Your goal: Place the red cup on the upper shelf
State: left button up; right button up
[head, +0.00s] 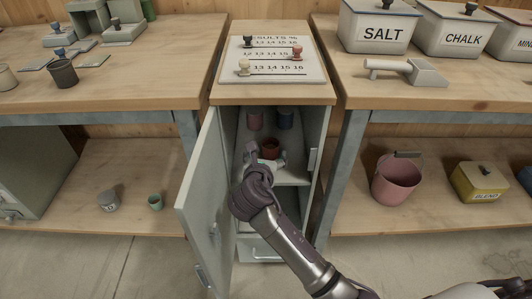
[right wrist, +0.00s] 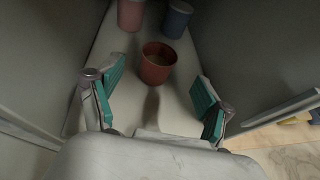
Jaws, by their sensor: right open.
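The red cup (head: 270,149) stands upright on the upper shelf (head: 292,172) inside the open grey cabinet. In the right wrist view the red cup (right wrist: 158,64) shows its open mouth and stands just beyond the fingertips. My right gripper (head: 266,160) reaches into the cabinet from the front; in the wrist view its teal-padded fingers (right wrist: 158,84) are wide apart with nothing between them. The cup appears apart from both fingers. My left gripper is not in view.
A pink cup (head: 255,120) and a blue cup (head: 285,119) stand behind the red cup. The cabinet door (head: 202,205) is open to the left. The cabinet walls are close on both sides. A lower compartment (head: 289,205) lies under the shelf.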

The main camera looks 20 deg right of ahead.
jog(key=shift+s+a+r, duration=0.25)
jog(key=shift+s, duration=0.25)
jog(key=shift+s+f, duration=0.1)
jog(key=shift+f, duration=0.05)
jog(key=s+f+m, duration=0.2)
jog(key=s+d+f+m+g+y, duration=0.1)
jog(key=s+f+m, duration=0.1)
jog(key=s+d+f+m+g, duration=0.1)
jog(key=s+f+m, duration=0.1)
jog(key=m, duration=0.1)
jog(key=shift+s+y, duration=0.2)
jog(key=shift+y, duration=0.2)
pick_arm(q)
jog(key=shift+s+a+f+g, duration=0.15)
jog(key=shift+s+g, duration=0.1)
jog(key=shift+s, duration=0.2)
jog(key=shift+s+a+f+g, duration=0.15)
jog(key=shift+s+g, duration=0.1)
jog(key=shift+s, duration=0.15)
pick_arm(e)
jog(key=s+f+m+g+y, duration=0.2)
jog(key=s+m, duration=0.9)
jog(key=s+d+f+m+g+y, duration=0.1)
jog(key=s+f+m+g+y, duration=0.1)
jog(key=s+m, duration=0.8)
jog(key=shift+s+d+m+g+y, duration=0.3)
jog(key=shift+s+m+y, duration=0.15)
jog(key=shift+y, duration=0.15)
